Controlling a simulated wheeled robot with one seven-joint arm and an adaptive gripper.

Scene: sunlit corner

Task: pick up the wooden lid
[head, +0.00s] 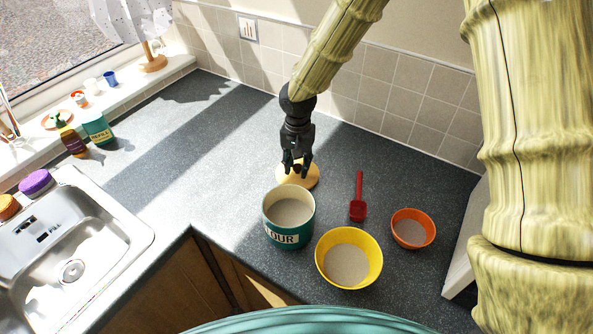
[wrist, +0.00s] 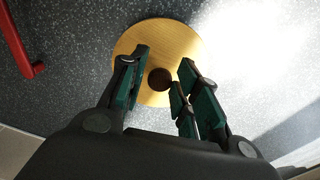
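The wooden lid (head: 311,180) is a round, light wood disc lying on the dark speckled counter, behind the flour canister. In the wrist view the lid (wrist: 187,42) has a dark round knob (wrist: 160,79) near its middle. My gripper (head: 297,170) is above the lid with its fingers pointing down. In the wrist view my gripper (wrist: 160,88) is open, with fingers on both sides of the knob and a visible gap to it. I cannot tell how high the fingertips are above the lid. Part of the lid is hidden behind the fingers.
A green flour canister (head: 284,236) stands in front of the lid. A yellow bowl (head: 337,273), an orange bowl (head: 404,239) and a red scoop (head: 358,208) are to the right. A sink (head: 110,230) is at left. The counter left of the lid is clear.

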